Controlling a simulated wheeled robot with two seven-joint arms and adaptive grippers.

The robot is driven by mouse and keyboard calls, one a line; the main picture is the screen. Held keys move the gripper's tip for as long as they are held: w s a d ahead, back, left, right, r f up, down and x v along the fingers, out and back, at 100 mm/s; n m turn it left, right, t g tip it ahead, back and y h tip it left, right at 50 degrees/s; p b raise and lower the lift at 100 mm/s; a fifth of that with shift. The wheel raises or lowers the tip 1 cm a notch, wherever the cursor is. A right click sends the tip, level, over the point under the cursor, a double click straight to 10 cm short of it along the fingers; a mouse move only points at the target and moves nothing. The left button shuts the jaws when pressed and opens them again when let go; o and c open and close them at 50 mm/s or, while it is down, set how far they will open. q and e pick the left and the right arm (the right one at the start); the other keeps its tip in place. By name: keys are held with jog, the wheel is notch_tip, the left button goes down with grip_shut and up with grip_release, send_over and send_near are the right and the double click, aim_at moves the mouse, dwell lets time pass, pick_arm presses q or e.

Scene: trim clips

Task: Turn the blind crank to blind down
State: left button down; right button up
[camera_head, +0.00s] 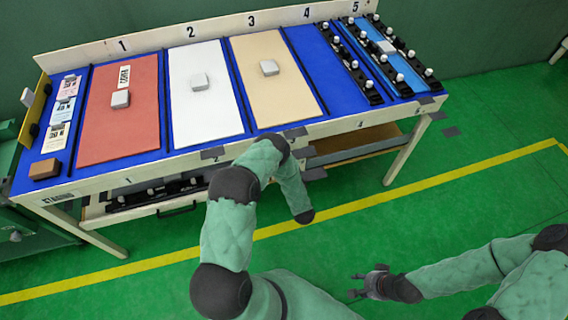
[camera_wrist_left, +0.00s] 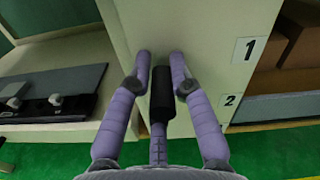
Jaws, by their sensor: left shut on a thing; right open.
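My right gripper (camera_head: 368,283) is open and empty above the green floor, at the lower right of the head view. No blind is seen. I cannot tell whether the black cylinder belongs to a crank.
A bench (camera_head: 205,150) carries red (camera_head: 115,75), white (camera_head: 215,110) and tan (camera_head: 285,100) panels with grey blocks. Black strips with white knobs lie at its right. A drawer (camera_head: 150,208) with a black handle is under it.

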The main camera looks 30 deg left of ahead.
pick_arm(q)
jog(key=shift+w+d+r, duration=0.15)
jog(key=shift+w, duration=0.1)
jog(key=c, duration=1.2)
grip_release()
jog(key=shift+o, duration=0.2)
jog(key=shift+s+d, duration=0.1)
jog(key=shift+s, duration=0.05)
jog(key=v, duration=1.1)
jog(key=shift+s+d, duration=0.25)
jog(key=shift+d, duration=0.05)
